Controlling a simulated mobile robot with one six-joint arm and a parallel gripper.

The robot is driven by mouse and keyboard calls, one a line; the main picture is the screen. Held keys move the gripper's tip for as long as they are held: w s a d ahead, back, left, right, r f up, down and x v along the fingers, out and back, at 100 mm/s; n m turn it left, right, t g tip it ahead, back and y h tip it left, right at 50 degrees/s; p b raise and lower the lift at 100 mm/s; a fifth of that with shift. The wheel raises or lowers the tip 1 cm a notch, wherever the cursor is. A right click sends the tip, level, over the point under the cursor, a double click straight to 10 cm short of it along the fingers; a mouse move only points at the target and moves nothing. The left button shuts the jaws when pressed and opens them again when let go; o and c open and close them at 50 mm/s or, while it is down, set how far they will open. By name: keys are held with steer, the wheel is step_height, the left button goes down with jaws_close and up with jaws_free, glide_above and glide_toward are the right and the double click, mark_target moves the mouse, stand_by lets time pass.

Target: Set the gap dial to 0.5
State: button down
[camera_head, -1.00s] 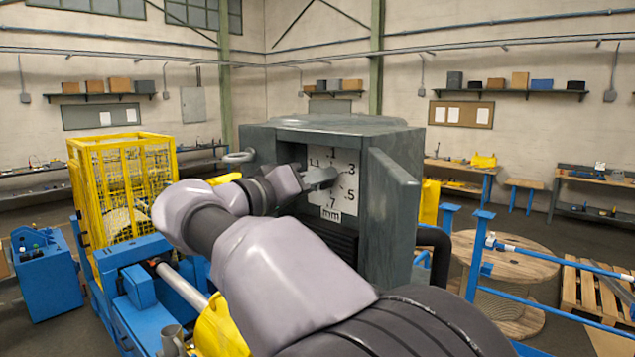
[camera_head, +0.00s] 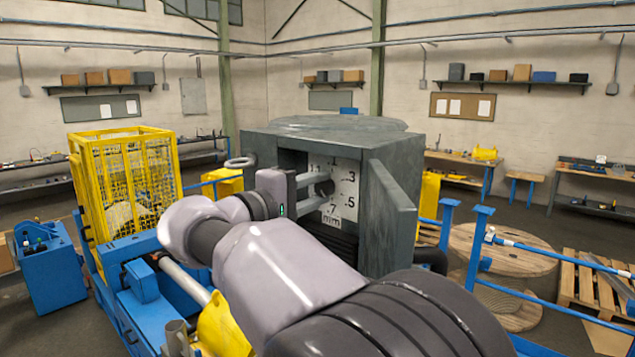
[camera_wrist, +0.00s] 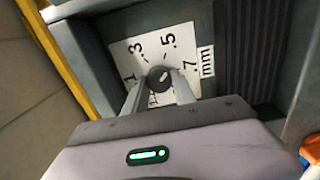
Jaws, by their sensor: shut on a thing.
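The gap dial is a white plate (camera_head: 347,180) with black numbers and "mm", inside the open grey cabinet (camera_head: 385,165). Its dark round knob (camera_head: 325,187) also shows in the wrist view (camera_wrist: 158,77). The dial plate shows there too (camera_wrist: 120,50), with .1, .3, .5 and .7 readable and 1.1 partly hidden behind a finger. A small light mark on the knob points to the upper right in the wrist view, roughly between .5 and .7; the exact reading is unclear. My gripper (camera_wrist: 158,82) is shut on the knob, one finger on each side.
The cabinet's grey door (camera_head: 391,205) stands open to the right of the dial. A yellow mesh cage (camera_head: 125,180) is at left. Blue rails (camera_head: 478,250) and a wooden spool (camera_head: 510,250) are at right.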

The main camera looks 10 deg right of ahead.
steer(key=shift+n+p, duration=0.7)
steer(key=shift+n, duration=0.7)
steer(key=shift+f, duration=0.1)
steer(key=c, duration=1)
jaws_free()
steer(key=shift+c, duration=0.2)
steer(key=b+v, duration=0.2)
steer(key=v, duration=1.5)
steer(key=shift+s+a+b, duration=0.15)
steer(key=shift+b, duration=0.25)
